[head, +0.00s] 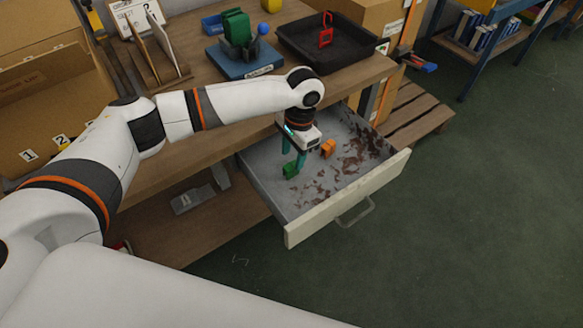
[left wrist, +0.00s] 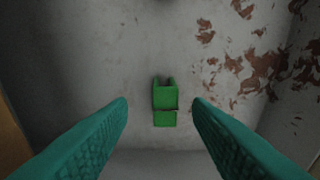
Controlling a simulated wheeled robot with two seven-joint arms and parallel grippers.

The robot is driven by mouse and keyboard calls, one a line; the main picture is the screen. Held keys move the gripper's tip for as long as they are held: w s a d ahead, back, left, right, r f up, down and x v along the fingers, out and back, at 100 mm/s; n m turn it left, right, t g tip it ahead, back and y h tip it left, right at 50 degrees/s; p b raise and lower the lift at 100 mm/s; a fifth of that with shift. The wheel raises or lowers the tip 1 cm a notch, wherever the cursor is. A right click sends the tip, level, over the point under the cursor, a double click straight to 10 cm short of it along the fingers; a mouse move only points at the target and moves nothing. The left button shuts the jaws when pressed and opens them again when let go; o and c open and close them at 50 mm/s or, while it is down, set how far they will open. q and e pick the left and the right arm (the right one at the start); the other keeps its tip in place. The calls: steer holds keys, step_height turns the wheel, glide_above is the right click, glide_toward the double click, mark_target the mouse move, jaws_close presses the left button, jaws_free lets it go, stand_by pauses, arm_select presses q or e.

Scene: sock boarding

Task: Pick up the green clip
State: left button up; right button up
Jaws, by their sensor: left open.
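The green clip (head: 290,170) lies on the floor of the open drawer (head: 303,218), near its left side. In the left wrist view the green clip (left wrist: 165,103) lies flat, centred ahead of and between the two teal fingers. My left gripper (head: 294,158) points down into the drawer over the green clip. It is open and empty, and its fingertips (left wrist: 160,102) are spread wide on either side of the clip. I cannot tell whether the fingers reach down to the clip's height. My right gripper is not in view.
An orange clip (head: 328,148) lies in the drawer just right of my left gripper. The drawer walls stand around both clips, with bare floor and rusty patches to the right. The wooden bench (head: 185,146) overhangs the drawer's back. A black tray (head: 347,60) with a red lock-like item sits on the bench.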

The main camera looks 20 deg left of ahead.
mark_target(291, 165)
arm_select(q)
steer(key=f, duration=0.2)
steer(key=s+f, duration=0.1)
steer(key=f, duration=0.1)
steer(key=shift+a, duration=0.15)
jaws_close()
steer(key=shift+r, duration=0.15)
